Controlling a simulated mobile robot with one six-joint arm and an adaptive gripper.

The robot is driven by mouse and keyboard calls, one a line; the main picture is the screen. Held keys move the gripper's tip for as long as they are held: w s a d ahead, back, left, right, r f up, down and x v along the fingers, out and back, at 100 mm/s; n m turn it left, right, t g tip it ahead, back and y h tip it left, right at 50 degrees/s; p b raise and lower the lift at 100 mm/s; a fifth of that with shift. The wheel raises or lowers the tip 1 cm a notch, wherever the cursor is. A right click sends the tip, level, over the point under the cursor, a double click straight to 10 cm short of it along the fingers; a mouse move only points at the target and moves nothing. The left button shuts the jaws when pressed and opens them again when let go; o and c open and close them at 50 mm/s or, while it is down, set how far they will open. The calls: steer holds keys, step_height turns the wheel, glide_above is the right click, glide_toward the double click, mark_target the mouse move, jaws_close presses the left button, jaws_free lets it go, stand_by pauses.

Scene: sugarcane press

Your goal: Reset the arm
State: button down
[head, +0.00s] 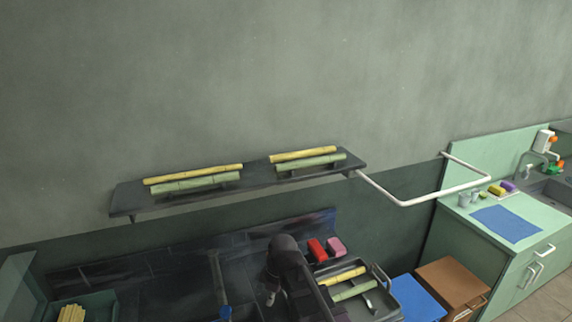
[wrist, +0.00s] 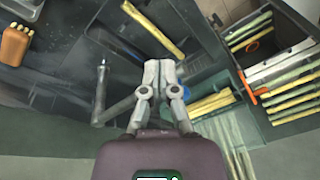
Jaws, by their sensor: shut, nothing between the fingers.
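My gripper (wrist: 160,68) shows in the wrist view with its two grey fingers together and nothing between them. It is above a dark work surface, apart from the things below. A metal rod with an upright handle (wrist: 101,88) lies just left of the fingers. In the head view my dark arm is at the bottom middle, and the gripper cannot be made out clearly there.
In the head view, a wall shelf (head: 255,186) carries several cane pieces. A grey tray (head: 385,299) with cane stands right of my arm, near red and pink blocks (head: 317,250). In the wrist view, a rack of canes (wrist: 296,92) is at right.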

steer(key=s+d+f+m+h+b, duration=0.1)
steer(key=s+d+f+m+b, duration=0.1)
steer(key=d+m, duration=0.5)
steer(key=s+d+f+m+h+b, duration=0.1)
steer(key=d+f+m+b, duration=0.4)
steer(key=d, duration=0.9)
steer(key=s+f+m, duration=0.1)
steer(key=m, duration=0.1)
steer(key=shift+d+f+m+t, duration=0.2)
steer(key=shift+f+m+t, duration=0.05)
steer(key=shift+m+t, duration=0.15)
stand_by(0.6)
